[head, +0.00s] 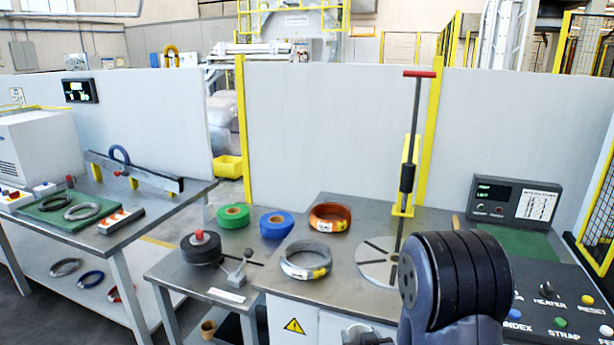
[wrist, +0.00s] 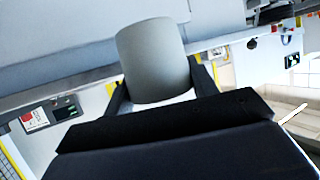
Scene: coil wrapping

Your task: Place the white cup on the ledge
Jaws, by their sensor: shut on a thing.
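The white cup (wrist: 152,52) looks pale grey in the wrist view and sits between the two dark fingers of my gripper (wrist: 158,78). My gripper is shut on it. The cup appears tilted in this view, and its lower part is partly hidden by the gripper. In the head view my dark arm fills the lower right, and the gripper's fingers cannot be made out there. I cannot tell which surface is the ledge.
A workbench (head: 335,270) holds a grey coil (head: 305,262), an orange coil (head: 330,217) and a round slotted plate (head: 377,275). A side table has green (head: 233,215) and blue (head: 276,225) tape rolls. A control panel (head: 560,320) lies right of my arm. A post (head: 408,170) rises behind.

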